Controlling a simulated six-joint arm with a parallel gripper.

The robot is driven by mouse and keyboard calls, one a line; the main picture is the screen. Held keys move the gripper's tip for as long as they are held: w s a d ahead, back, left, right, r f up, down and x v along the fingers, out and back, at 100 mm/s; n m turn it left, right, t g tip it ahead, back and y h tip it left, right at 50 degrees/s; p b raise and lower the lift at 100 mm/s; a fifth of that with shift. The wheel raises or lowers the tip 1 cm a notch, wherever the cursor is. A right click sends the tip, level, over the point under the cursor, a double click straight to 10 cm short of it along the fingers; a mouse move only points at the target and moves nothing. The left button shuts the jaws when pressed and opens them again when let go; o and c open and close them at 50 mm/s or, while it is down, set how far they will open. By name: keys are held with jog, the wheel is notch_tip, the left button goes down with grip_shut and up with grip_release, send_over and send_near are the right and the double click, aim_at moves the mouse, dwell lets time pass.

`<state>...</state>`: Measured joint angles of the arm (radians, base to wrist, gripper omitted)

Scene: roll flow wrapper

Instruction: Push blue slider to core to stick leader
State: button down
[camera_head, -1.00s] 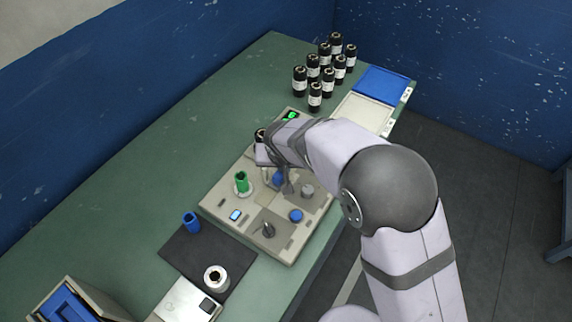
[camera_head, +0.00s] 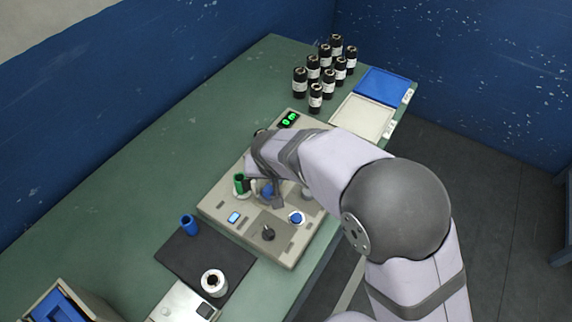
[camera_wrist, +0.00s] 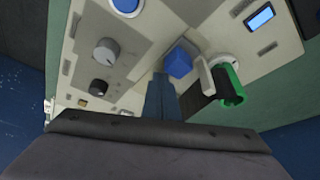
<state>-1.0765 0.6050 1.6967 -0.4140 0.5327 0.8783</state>
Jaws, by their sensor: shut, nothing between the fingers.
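The blue slider (camera_head: 267,189) is a small blue block on the beige machine panel (camera_head: 221,203). In the wrist view the blue slider (camera_wrist: 179,63) is just ahead of my fingertips, touching or very close. My gripper (camera_head: 275,200) is shut and empty, low over the panel; its fingers (camera_wrist: 161,82) show in the wrist view. The green core (camera_head: 239,186) stands upright left of the slider; in the wrist view the green core (camera_wrist: 232,85) has a pale upright piece and a dark strip between it and the slider. I cannot tell whether a leader is stuck on.
The panel carries a blue button (camera_head: 297,217), a dark knob (camera_head: 268,234), a small screen (camera_head: 234,217) and a green-digit display (camera_head: 289,120). Several black bottles (camera_head: 329,84) stand at the back.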

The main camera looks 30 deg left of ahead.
jog(key=shift+w, duration=0.45)
jog(key=shift+r, duration=0.1)
notch_tip(320, 180, up, 8)
jog(key=p, duration=0.5)
dwell(0.3)
dwell(0.4)
